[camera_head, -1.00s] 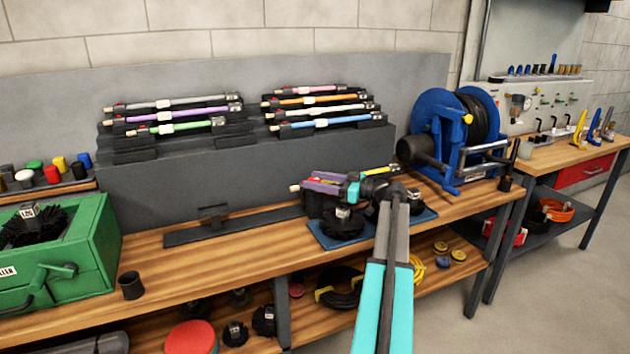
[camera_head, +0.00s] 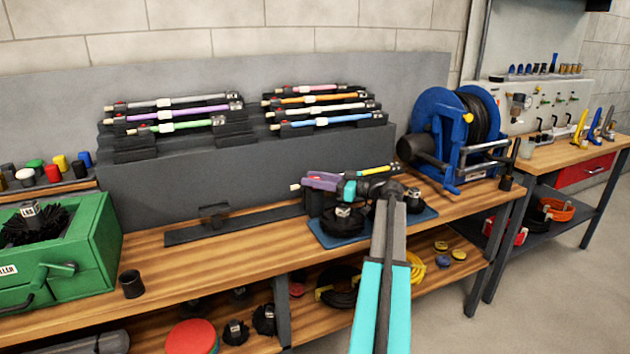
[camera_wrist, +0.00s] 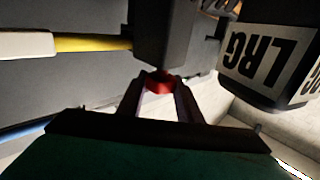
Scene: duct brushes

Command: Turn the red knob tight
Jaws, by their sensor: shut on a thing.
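The red knob (camera_wrist: 160,79) shows in the wrist view, under a dark block (camera_wrist: 168,35) at the end of the yellow rod (camera_wrist: 92,43). My gripper (camera_wrist: 160,87) has its two fingers closed on opposite sides of the knob, touching it. In the head view my gripper (camera_head: 324,181) is over the left part of the yellow rod (camera_head: 377,170), above the blue mat. A dark block with an LRG label (camera_wrist: 265,55) is close to the right of my fingers in the wrist view.
A black brush (camera_head: 343,218) sits on the blue mat (camera_head: 333,241) below my gripper. Racked rods (camera_head: 325,122) stand behind, and a blue hose reel (camera_head: 440,130) stands to the right. The bench (camera_head: 235,262) is clear on the left, up to a black cup (camera_head: 131,284).

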